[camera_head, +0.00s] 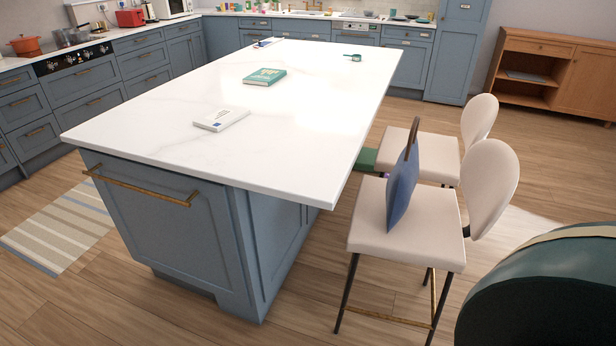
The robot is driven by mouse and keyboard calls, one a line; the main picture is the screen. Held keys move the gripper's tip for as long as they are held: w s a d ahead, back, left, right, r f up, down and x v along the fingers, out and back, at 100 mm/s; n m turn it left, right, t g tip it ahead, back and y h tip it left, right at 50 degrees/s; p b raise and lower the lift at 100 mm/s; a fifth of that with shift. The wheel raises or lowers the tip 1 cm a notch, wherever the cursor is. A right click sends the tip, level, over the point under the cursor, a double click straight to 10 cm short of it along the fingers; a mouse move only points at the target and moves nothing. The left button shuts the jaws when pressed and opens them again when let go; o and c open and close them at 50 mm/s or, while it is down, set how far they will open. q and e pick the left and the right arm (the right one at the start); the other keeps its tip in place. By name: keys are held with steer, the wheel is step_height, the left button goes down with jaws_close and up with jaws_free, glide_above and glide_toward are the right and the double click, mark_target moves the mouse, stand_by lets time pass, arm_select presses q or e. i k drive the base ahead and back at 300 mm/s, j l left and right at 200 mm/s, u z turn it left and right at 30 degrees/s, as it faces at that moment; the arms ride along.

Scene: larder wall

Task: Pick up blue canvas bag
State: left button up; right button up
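The blue canvas bag (402,185) stands upright on the seat of the nearer cream bar stool (440,222), at the right of the kitchen island. Its brown handle (412,137) sticks up above it. The bag is seen nearly edge-on, so most of one face is hidden. Neither of my grippers shows in the head view.
The white-topped island (300,150) fills the middle, with a white book (221,118) and a green book (265,76) on it. A second cream stool (432,158) stands behind the nearer one. A large dark green rounded object (540,295) fills the lower right.

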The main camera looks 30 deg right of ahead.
mark_target(402, 184)
steer(key=l+u, duration=0.4)
steer(key=k+l+u, duration=0.15)
steer(key=l+u, duration=0.25)
steer(key=k+l, duration=0.25)
steer(key=l, duration=0.4)
steer(key=k+l, duration=0.2)
steer(key=l, duration=0.4)
steer(key=k+l, duration=0.25)
steer(key=l, duration=0.4)
steer(key=k+l, duration=0.25)
steer(key=l, duration=0.4)
steer(key=k+l, duration=0.25)
steer(key=l, duration=0.4)
steer(key=k+l, duration=0.2)
steer(key=l, duration=0.4)
steer(key=k+l, duration=0.25)
steer(key=l, duration=0.4)
steer(key=k+l, duration=0.25)
steer(key=l, duration=0.4)
